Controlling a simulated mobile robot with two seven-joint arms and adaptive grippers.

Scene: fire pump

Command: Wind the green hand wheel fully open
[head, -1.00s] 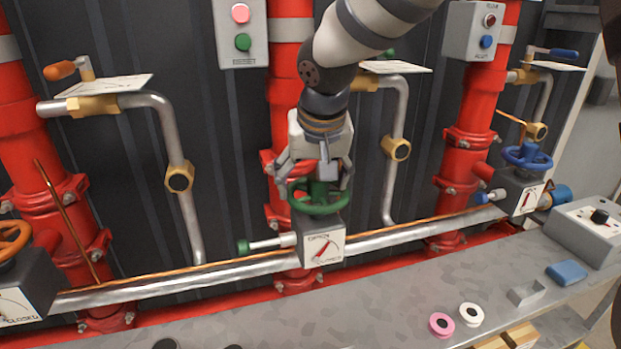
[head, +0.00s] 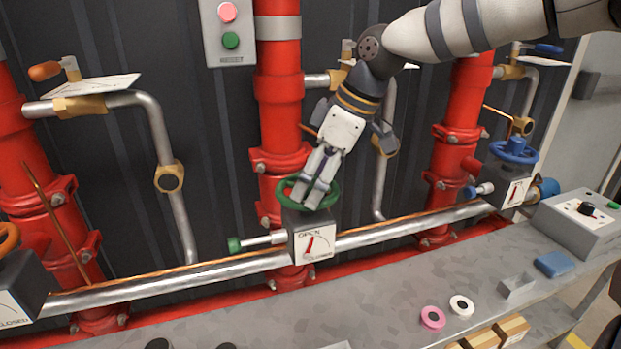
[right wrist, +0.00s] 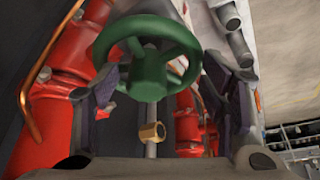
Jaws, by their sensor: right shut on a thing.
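The green hand wheel (head: 284,188) sits on top of the middle grey valve box, in front of the middle red pipe. My right gripper (head: 312,192) reaches down to it from the upper right, tilted, and is shut on it. In the right wrist view the green wheel (right wrist: 148,82) lies between the two dark finger pads. The dial (head: 314,244) on the box front reads OPEN at upper left and CLOSED at lower right. Its red needle points steeply up, leaning slightly right. My left gripper is not in view.
A blue wheel (head: 514,152) on a similar box stands to the right, and an orange wheel (head: 8,238) at the left edge. A silver horizontal pipe (head: 170,284) runs behind the boxes. The bench holds a pink ring (head: 433,317), a white ring (head: 461,306) and a blue block (head: 554,264).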

